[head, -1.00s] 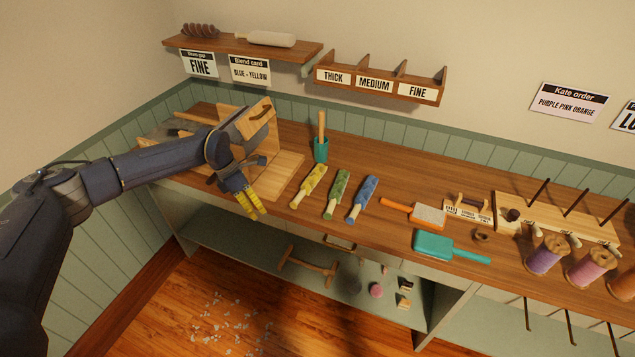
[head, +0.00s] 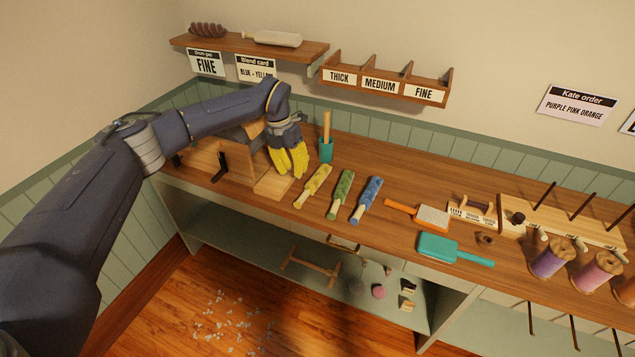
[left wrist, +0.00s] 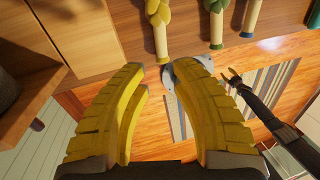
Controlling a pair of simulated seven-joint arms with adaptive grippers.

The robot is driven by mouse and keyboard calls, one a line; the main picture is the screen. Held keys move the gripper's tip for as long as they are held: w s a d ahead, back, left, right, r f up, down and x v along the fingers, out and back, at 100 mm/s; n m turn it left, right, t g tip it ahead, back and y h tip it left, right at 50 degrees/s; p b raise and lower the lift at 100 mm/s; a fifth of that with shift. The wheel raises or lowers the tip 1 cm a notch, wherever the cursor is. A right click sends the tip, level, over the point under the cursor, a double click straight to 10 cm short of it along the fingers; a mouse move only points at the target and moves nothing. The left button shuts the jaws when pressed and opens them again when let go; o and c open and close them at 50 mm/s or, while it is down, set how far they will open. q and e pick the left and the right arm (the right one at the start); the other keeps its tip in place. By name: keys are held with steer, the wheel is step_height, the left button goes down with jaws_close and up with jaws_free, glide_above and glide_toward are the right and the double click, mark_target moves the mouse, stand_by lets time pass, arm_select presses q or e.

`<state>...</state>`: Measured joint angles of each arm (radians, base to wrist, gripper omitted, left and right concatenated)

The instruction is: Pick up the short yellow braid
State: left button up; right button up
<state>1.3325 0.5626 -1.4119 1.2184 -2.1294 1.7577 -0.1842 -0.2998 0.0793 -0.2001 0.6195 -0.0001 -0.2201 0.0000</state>
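The short yellow braid (head: 314,183) lies on the wooden bench, leftmost of three braids, with its pale handle end toward the front edge. It also shows at the top of the left wrist view (left wrist: 159,22), beyond my fingertips. My left gripper (head: 290,174), with yellow ribbed fingers, is just left of the braid and apart from it. In the left wrist view its fingers (left wrist: 160,75) stand apart with nothing held between them. A dark arm, probably mine, with a small pronged end (left wrist: 233,78) shows at right there; its finger state is unclear.
Green (head: 341,191) and blue (head: 366,197) braids lie to the right. A teal cup (head: 326,151) with a wooden stick stands behind the yellow braid. A wooden stand (head: 238,163) is left of my gripper. An orange-handled brush (head: 430,217) lies farther right.

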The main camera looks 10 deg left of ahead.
mark_target(302, 196)
arm_select(q)
steer(key=shift+s+d+f, duration=0.1)
steer(key=shift+d+f, duration=0.35)
steer(key=shift+f, duration=1.55)
steer(key=shift+s+d+f, duration=0.1)
steer(key=shift+d+f, duration=0.3)
steer(key=shift+f, duration=1.65)
steer(key=shift+d+f, duration=0.45)
steer(key=shift+f, duration=1.55)
steer(key=shift+c, duration=0.2)
jaws_close()
